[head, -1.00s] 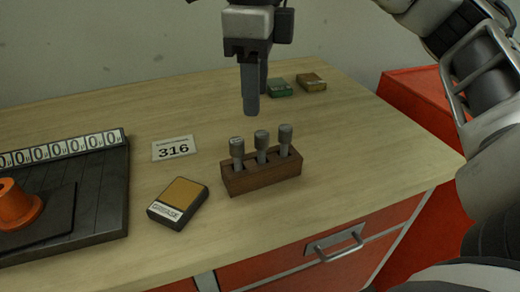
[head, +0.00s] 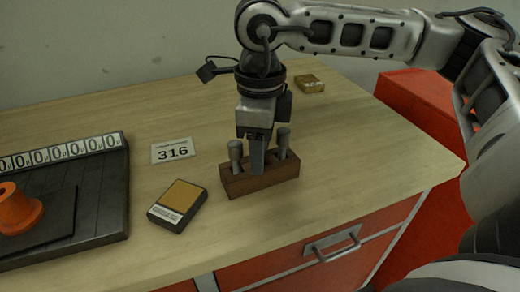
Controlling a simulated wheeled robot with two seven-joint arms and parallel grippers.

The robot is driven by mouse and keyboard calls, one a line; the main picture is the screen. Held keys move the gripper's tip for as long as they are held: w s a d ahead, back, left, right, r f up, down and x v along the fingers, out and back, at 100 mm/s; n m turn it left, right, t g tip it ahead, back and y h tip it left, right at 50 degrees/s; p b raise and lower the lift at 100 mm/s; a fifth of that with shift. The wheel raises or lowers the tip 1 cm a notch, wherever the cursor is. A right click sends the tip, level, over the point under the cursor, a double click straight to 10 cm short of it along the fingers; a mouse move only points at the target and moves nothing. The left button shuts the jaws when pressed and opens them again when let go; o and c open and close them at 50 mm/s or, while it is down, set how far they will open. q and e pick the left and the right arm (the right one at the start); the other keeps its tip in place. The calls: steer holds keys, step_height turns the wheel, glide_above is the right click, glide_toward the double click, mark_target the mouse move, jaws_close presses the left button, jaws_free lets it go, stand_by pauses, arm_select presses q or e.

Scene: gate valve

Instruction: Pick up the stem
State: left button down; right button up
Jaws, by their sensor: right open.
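A brown wooden block (head: 240,185) stands on the workbench and holds upright grey stems. The left stem (head: 235,152) and the right stem (head: 283,140) show. The middle stem is hidden behind my right gripper (head: 258,168). That gripper points down over the middle of the block, its fingers in front of or around the middle stem; I cannot tell which. It is open. My left gripper is not in view.
A yellow-topped box (head: 178,203) lies left of the block. A card reading 316 (head: 172,150) lies behind it. A dark tray (head: 95,200) with an orange part (head: 17,208) is at left. A small brown box (head: 309,84) is at the back. A drawer handle (head: 333,244) is at the front.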

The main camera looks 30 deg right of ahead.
jaws_close()
steer(key=shift+r, duration=0.1)
